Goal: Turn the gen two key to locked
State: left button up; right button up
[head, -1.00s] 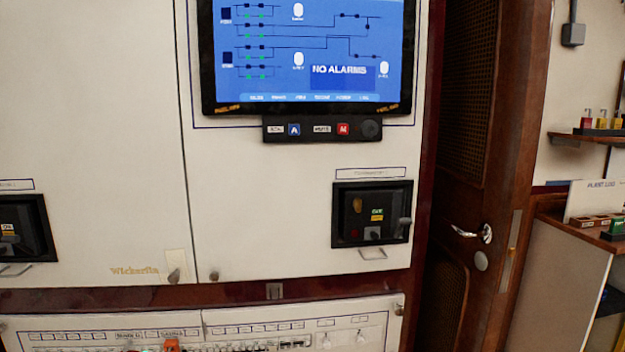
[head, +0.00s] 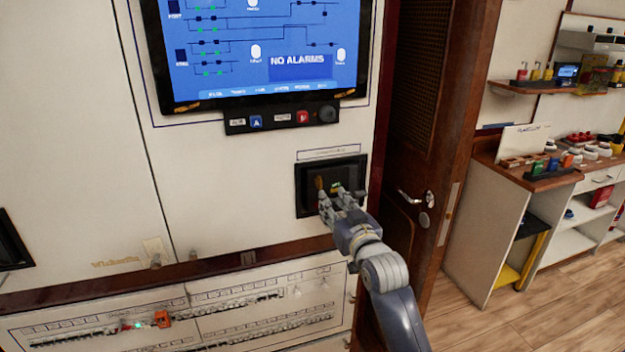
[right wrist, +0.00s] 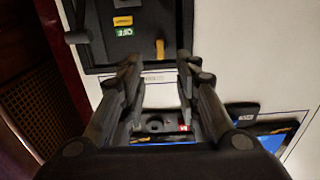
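A black breaker panel (head: 301,205) is set in the white cabinet below the screen. A small brass piece (head: 320,183) on its left part may be the key; its label is too small to read. In the right wrist view the brass piece (right wrist: 160,48) hangs near the panel's edge, beside a green label. My right gripper (head: 341,197) is in front of the panel, covering its lower right part. In the right wrist view its fingers (right wrist: 157,70) are spread with nothing between them; contact with the panel is not visible. My left gripper is out of view.
A screen reading NO ALARMS (head: 265,50) hangs above, with a control strip (head: 282,117) under it. Another black panel (head: 10,255) is at the far left. Breaker rows (head: 220,310) lie below. A wooden door (head: 425,130) stands to the right.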

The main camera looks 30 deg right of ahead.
aim_at(321, 183)
jog(key=p+x, duration=0.2)
jog(key=x, duration=0.7)
jog(key=shift+w, duration=0.2)
grip_shut()
